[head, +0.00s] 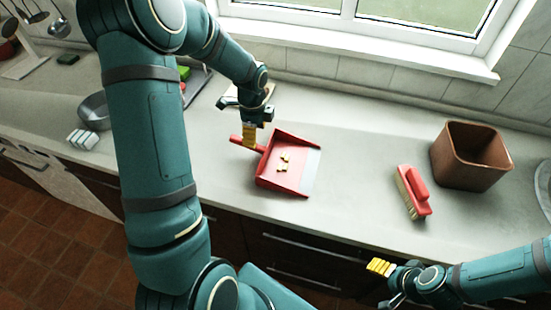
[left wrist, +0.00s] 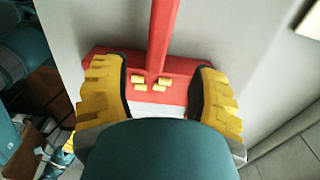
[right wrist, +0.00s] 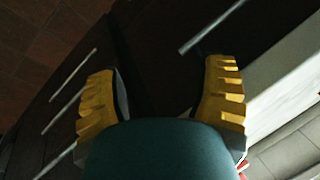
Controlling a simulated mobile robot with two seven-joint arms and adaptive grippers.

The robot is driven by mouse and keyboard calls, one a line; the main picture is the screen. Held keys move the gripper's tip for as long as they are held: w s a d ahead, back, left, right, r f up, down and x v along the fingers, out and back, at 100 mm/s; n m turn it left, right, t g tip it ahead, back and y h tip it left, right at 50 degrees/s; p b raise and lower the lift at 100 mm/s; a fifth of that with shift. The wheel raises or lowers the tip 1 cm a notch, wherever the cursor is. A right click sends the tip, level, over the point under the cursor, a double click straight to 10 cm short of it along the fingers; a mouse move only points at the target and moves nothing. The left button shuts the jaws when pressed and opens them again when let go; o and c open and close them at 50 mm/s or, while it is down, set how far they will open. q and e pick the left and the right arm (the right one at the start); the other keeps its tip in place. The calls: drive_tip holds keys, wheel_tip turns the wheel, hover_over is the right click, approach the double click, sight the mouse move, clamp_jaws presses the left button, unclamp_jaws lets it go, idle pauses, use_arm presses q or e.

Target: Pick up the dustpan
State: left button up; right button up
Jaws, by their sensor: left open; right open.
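The red dustpan (head: 270,173) lies on the grey counter with its handle to the left and several small yellow pieces in its pan. My left gripper (head: 249,140) is over the handle, fingers pointing down.
A red brush (head: 413,192) and a brown square bin (head: 470,155) stand to the right on the counter (head: 350,180). A metal pan (head: 95,110) and a white ribbed block (head: 83,139) are at the left. Bare counter lies between the dustpan and brush.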

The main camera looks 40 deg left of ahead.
sight(273, 153)
use_arm(q)
drive_tip(key=shift+s+f+b, duration=0.2)
drive_tip(key=shift+f+b, duration=0.15)
drive_tip(key=shift+f, duration=2.7)
clamp_jaws()
